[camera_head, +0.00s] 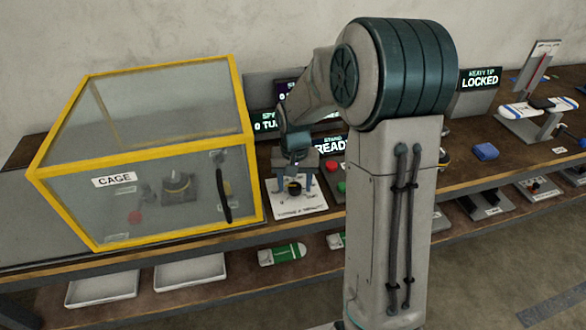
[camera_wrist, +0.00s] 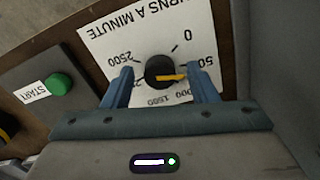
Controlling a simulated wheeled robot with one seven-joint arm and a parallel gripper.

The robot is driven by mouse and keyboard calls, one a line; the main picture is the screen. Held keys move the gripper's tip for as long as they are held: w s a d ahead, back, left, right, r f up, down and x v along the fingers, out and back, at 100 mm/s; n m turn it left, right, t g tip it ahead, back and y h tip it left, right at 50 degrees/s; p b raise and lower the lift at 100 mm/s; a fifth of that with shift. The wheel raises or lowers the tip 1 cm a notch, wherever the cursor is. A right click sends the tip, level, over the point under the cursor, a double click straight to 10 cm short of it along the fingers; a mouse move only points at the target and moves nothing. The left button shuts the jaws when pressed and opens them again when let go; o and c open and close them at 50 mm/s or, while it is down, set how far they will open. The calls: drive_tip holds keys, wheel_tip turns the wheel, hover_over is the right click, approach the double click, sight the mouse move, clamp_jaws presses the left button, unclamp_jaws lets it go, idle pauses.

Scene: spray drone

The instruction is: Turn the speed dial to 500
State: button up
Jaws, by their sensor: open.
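The speed dial (camera_wrist: 160,70) is a round black knob with a yellow pointer, on a white card (camera_wrist: 105,42) marked "turns a minute". The pointer points right in the wrist view, between the 500 and 1000 marks and nearer to 500. The right finger partly covers the 500 mark. My gripper (camera_wrist: 163,88) is open, with one blue finger on each side of the dial and gaps visible between. In the head view my gripper (camera_head: 293,180) is over the dial (camera_head: 293,187) on its card (camera_head: 301,206).
A green START button (camera_wrist: 59,84) is left of the card in the wrist view. In the head view a yellow-framed cage (camera_head: 145,155) stands close on the left. Green (camera_head: 341,187) and red (camera_head: 331,165) buttons are on the right, with a lit READY screen (camera_head: 331,145) behind.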

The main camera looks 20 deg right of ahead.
sight(295, 187)
wheel_tip(295, 187, up, 13)
drive_tip(key=shift+r, duration=0.2)
idle(0.5)
